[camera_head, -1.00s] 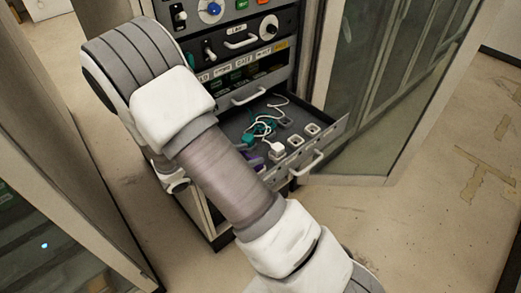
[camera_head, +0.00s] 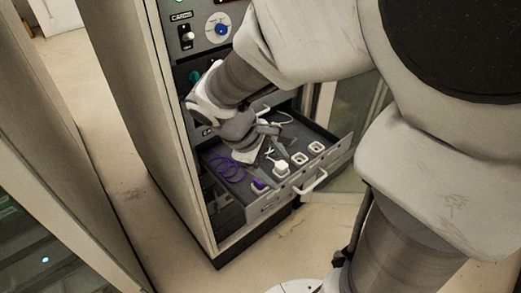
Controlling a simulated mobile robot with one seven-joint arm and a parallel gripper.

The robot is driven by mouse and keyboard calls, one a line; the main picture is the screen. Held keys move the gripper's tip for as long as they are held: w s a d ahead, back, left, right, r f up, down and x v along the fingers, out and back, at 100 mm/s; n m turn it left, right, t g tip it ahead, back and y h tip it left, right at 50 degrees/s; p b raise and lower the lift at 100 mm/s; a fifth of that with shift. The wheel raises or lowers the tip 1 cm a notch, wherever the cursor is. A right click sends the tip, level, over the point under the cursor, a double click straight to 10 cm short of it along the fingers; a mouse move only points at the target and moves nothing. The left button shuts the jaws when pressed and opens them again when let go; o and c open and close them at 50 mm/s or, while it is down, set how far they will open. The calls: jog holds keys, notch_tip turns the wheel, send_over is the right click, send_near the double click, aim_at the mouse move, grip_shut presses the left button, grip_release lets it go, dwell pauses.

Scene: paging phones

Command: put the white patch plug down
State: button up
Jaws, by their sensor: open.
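The white patch plug (camera_head: 281,167) is a small white block in the front row of the open drawer, between the purple plug and an empty-looking white-rimmed socket. I cannot tell whether it is seated in a socket or rests on one. Part of a white cord (camera_head: 285,117) shows at the back of the drawer; the rest is hidden by my arm. My gripper (camera_head: 264,144) is over the drawer, behind and left of the white plug. It is open, apart from the plug, and holds nothing that I can see.
The purple plug (camera_head: 259,184) with its coiled purple cord (camera_head: 228,166) is at the drawer's left. White-rimmed sockets (camera_head: 299,158) continue to the right. The drawer handle (camera_head: 313,182) sticks out in front. Panel knobs (camera_head: 221,28) are above; a cabinet side wall (camera_head: 135,100) stands left.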

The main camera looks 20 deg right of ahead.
jog(key=s+a+r+m+t+y, duration=0.4)
jog(key=s+r+m+t+y, duration=0.1)
jog(key=s+r+m, duration=0.3)
jog(key=shift+a+r+y, duration=0.25)
jog(key=shift+r+y, duration=0.15)
jog(key=shift+r, duration=0.35)
jog(key=shift+r+p, duration=0.55)
jog(key=shift+p, duration=0.05)
dwell(0.7)
